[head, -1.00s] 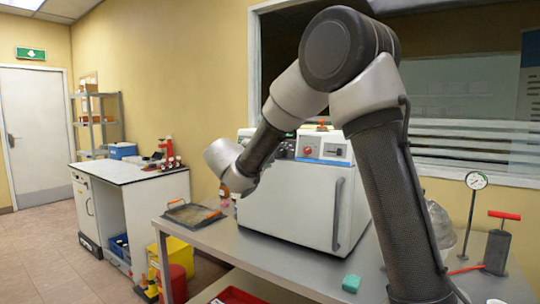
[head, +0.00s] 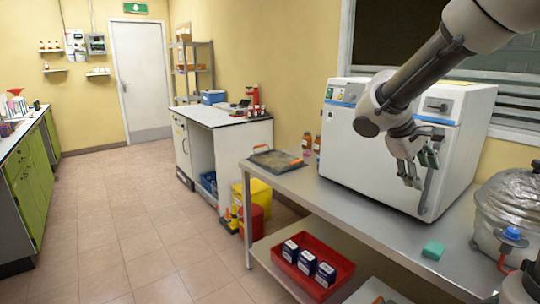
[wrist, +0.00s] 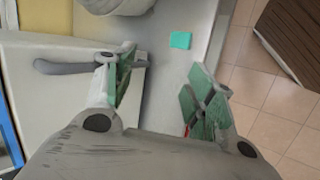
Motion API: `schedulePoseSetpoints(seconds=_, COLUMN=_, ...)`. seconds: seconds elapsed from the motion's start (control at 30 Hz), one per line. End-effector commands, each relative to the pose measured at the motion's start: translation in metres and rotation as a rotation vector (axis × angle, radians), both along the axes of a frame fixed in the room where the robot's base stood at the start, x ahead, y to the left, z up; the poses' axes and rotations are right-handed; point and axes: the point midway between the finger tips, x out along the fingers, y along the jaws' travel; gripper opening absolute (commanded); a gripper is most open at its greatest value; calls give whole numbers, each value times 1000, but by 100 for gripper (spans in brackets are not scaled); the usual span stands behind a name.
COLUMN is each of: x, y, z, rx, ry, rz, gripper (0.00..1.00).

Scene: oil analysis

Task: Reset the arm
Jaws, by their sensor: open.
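My gripper (head: 412,172) hangs in front of the white boxy machine (head: 385,140) on the steel table, fingers pointing down. In the wrist view, its two green-padded fingers (wrist: 165,98) are spread wide apart with nothing between them. The machine's grey handle (wrist: 75,66) shows beside the left finger there; I cannot tell whether they touch. My arm reaches in from the upper right of the head view.
A teal block (head: 434,250) lies on the steel table (head: 330,205). A foil-covered vessel (head: 510,205) stands at the right. A dark tray (head: 276,161) lies at the table's far end. A red crate (head: 335,270) with several boxes is below. Open tiled floor (head: 140,220) lies left.

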Motion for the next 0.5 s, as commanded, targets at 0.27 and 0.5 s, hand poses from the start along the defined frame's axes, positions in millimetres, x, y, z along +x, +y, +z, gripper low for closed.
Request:
schedulePoseSetpoints(seconds=0.27, x=-154, y=25, z=-14, rx=567, ry=-99, rz=-216, gripper=55)
schedulePoseSetpoints(seconds=0.5, x=-195, y=26, z=5, rx=717, ry=-299, rz=-309, gripper=55)
